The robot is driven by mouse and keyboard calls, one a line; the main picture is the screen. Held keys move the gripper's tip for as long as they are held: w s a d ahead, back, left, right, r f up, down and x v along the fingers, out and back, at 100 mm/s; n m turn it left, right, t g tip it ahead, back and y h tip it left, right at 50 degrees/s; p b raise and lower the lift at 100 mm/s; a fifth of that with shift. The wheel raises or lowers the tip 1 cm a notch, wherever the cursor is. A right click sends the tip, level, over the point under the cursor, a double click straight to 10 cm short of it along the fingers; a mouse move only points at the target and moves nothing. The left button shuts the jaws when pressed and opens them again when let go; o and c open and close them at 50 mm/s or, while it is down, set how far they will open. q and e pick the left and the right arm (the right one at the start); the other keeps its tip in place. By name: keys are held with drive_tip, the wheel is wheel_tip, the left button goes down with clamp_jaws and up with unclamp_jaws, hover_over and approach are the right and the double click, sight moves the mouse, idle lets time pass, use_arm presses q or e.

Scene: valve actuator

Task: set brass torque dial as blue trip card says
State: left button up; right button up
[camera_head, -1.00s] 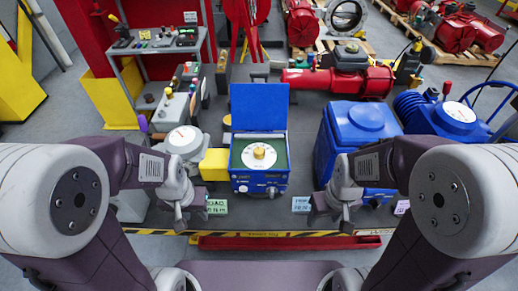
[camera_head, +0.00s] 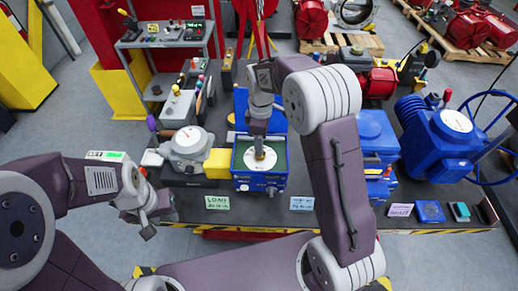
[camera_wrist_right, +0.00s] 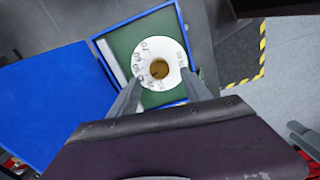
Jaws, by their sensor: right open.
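The brass torque dial (camera_head: 266,153) sits on a white numbered disc (camera_wrist_right: 170,50) in an open blue box (camera_head: 244,183) with a green panel. Its round brass knob also shows in the right wrist view (camera_wrist_right: 159,69). My right gripper (camera_head: 259,146) is above the dial, and in the right wrist view (camera_wrist_right: 163,82) its open fingers lie either side of the disc's near part, with nothing between them held. The blue trip card (camera_head: 302,203) stands at the table's front edge; its small lettering is not readable. My left gripper (camera_head: 146,222) is at the front left, away from the dial; its jaws are unclear.
A green load card (camera_head: 217,202) stands left of the blue card. A yellow block (camera_head: 218,163) and a grey gauge unit (camera_head: 189,143) are left of the box. A blue machine (camera_head: 374,135) is at its right. The box's raised lid (camera_wrist_right: 50,105) stands close to my right gripper.

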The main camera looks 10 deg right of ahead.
wheel_tip(320, 180, down, 5)
drive_tip(key=shift+w+a+r+p, duration=0.1)
drive_tip(key=shift+w+p, duration=0.05)
drive_tip(key=shift+p, duration=0.3)
drive_tip(key=shift+f, duration=0.5)
clamp_jaws()
